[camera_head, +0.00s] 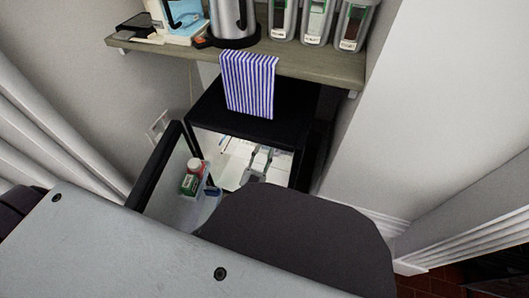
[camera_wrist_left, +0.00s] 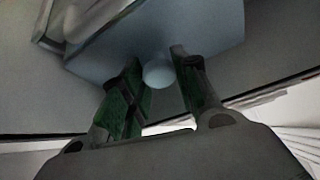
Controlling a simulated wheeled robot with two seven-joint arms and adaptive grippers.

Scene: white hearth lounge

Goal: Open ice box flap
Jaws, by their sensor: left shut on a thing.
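The small black fridge (camera_head: 240,122) stands under the shelf, its door (camera_head: 160,165) swung open to the left. Its white interior (camera_head: 235,158) is lit. My left gripper (camera_head: 262,160) reaches inside; part of it shows as grey pieces, the rest hidden behind my dark arm. In the left wrist view, my left gripper (camera_wrist_left: 158,58) has its green-padded fingers either side of a pale round knob (camera_wrist_left: 158,74), shut on it. The knob sits at a pale blue panel (camera_wrist_left: 175,30), which looks like the ice box flap. How far the flap is open cannot be told. My right gripper is not in view.
A bottle with a red cap (camera_head: 193,167) and other items stand in the door. The wooden shelf (camera_head: 300,63) above holds a kettle (camera_head: 233,20) and canisters (camera_head: 318,20). A white wall (camera_head: 430,110) rises at right.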

